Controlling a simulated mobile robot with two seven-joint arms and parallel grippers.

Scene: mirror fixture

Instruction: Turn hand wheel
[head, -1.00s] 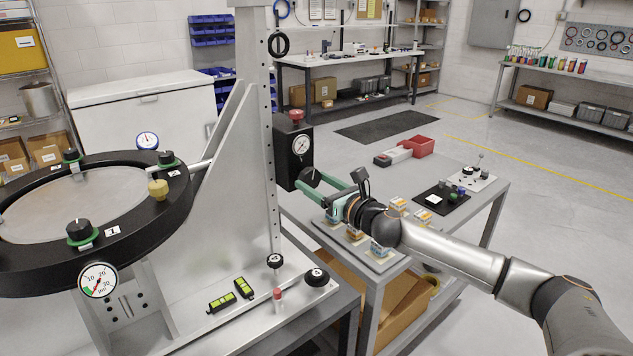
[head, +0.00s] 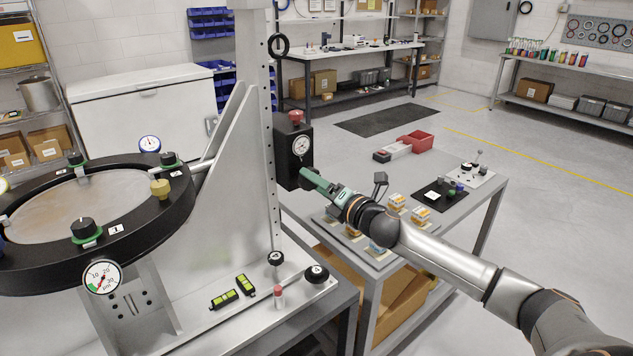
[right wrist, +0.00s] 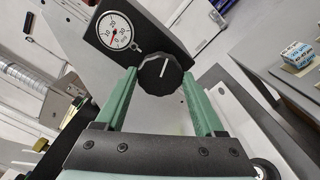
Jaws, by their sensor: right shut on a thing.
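The hand wheel is a black faceted knob (right wrist: 160,75) with a white mark on its face, on the black box (head: 288,160) fixed to the grey upright. My right gripper (head: 308,180) is at this knob, its green fingers on either side of it in the right wrist view. It is shut on the knob. In the head view the fingers mostly hide the knob. A round gauge (head: 301,147) sits on the box above the knob, and it also shows in the right wrist view (right wrist: 115,31). My left gripper is not in view.
A black ring fixture (head: 150,222) with clamps and a gauge stands at left. A metal base plate (head: 215,325) carries green levels and black knobs. Below my right arm, a grey bench (head: 480,192) holds small boxes. The floor behind is mostly clear.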

